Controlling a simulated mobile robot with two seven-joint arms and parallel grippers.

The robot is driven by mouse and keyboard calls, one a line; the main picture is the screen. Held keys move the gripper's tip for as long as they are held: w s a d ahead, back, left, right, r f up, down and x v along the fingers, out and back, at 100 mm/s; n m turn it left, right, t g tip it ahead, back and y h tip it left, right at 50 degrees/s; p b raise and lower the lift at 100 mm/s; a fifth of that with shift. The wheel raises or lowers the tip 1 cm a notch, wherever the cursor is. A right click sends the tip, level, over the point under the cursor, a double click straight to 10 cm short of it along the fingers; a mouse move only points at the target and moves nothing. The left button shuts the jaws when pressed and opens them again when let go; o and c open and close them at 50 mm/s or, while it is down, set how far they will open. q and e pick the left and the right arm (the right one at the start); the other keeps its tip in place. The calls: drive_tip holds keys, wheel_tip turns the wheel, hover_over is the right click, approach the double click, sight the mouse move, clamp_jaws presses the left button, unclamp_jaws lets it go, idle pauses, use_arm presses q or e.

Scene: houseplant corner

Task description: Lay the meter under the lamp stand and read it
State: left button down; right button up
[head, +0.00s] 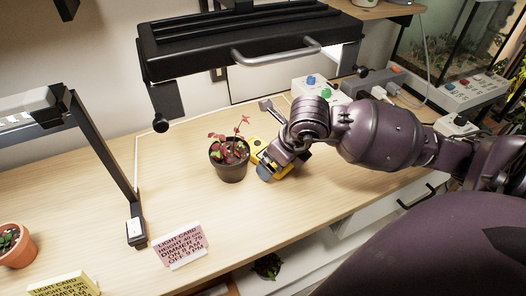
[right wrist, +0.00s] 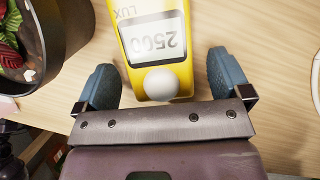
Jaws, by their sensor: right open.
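The yellow meter (head: 256,146) is on the table beside the dark plant pot (head: 230,170), below the large black lamp (head: 240,42). In the right wrist view the meter (right wrist: 155,50) shows a white dome and an upside-down display (right wrist: 157,42) that looks like 2500, marked LUX. My right gripper (right wrist: 162,78) is open, with a blue finger on each side of the meter's dome end and gaps between. In the head view the right gripper (head: 272,164) partly hides the meter. My left gripper is not in view.
A smaller lamp stand (head: 108,165) is at left, with a pink light card (head: 180,244) and a yellow card (head: 65,285) in front. Control boxes with knobs (head: 318,88) stand behind my right arm. A terracotta pot (head: 17,250) is far left. The table's middle left is clear.

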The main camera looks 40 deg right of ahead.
drive_tip(key=shift+c, duration=0.2)
drive_tip(key=c, duration=1.1)
drive_tip(key=shift+w+r, duration=0.1)
